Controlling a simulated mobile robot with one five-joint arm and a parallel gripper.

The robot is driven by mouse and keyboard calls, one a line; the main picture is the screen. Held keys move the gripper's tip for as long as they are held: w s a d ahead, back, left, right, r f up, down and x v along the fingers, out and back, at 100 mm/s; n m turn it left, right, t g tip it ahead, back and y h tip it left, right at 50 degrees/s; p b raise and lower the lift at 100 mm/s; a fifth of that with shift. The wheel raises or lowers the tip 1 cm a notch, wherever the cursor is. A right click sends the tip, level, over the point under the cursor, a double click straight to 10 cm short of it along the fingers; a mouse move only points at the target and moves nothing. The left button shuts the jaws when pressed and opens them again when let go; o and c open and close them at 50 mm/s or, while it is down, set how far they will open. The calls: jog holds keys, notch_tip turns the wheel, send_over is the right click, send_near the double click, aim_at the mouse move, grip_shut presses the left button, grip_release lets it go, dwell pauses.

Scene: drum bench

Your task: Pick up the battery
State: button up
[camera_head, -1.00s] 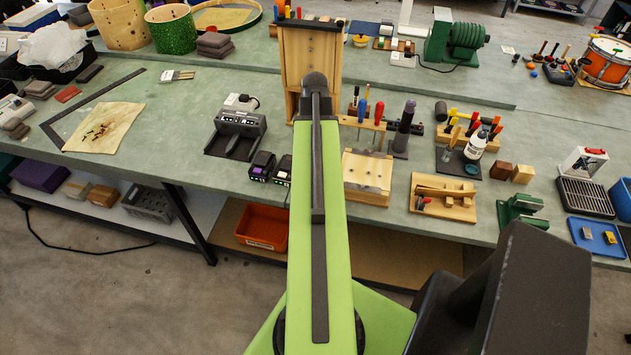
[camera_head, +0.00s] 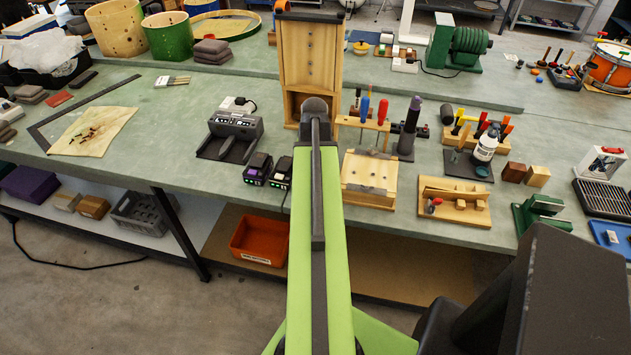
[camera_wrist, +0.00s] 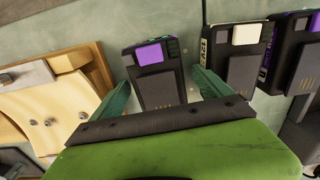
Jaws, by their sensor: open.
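A dark battery with a purple panel (camera_wrist: 155,75) lies on the bench between the two teal fingers of my gripper (camera_wrist: 163,82) in the wrist view. My gripper is open, with one finger on each side of the battery; I cannot tell whether they touch it. Beside it on the right is a similar dark block with a white panel (camera_wrist: 237,60), then another with purple trim (camera_wrist: 289,50). In the head view, a purple-panel block (camera_head: 257,170) and a white-panel block (camera_head: 281,175) show left of my arm. My gripper and the straddled battery are hidden behind my arm there.
A wooden jig (camera_wrist: 48,104) stands left of the gripper in the wrist view; it is right of my arm in the head view (camera_head: 370,177). A black charger (camera_head: 232,135) and a tall wooden stand (camera_head: 309,62) are nearby. An orange bin (camera_head: 260,242) sits below.

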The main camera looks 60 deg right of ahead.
jog(key=shift+r, duration=0.1)
grip_shut()
dwell(0.4)
jog(key=shift+r+p, duration=0.5)
jog(key=shift+p, duration=0.05)
notch_tip(320, 180, up, 4)
jog(key=p, duration=0.4)
jog(key=s+r+p, duration=0.2)
jog(key=s, duration=0.1)
jog(key=s+d+r+p, duration=0.1)
jog(key=s+r+p, duration=0.1)
jog(key=s, duration=0.2)
jog(key=s+r+p, duration=0.1)
jog(key=s+r, duration=0.1)
jog(key=s, duration=0.2)
jog(key=shift+d+p, duration=0.3)
jog(key=shift+p, duration=0.1)
jog(key=shift+s, duration=0.3)
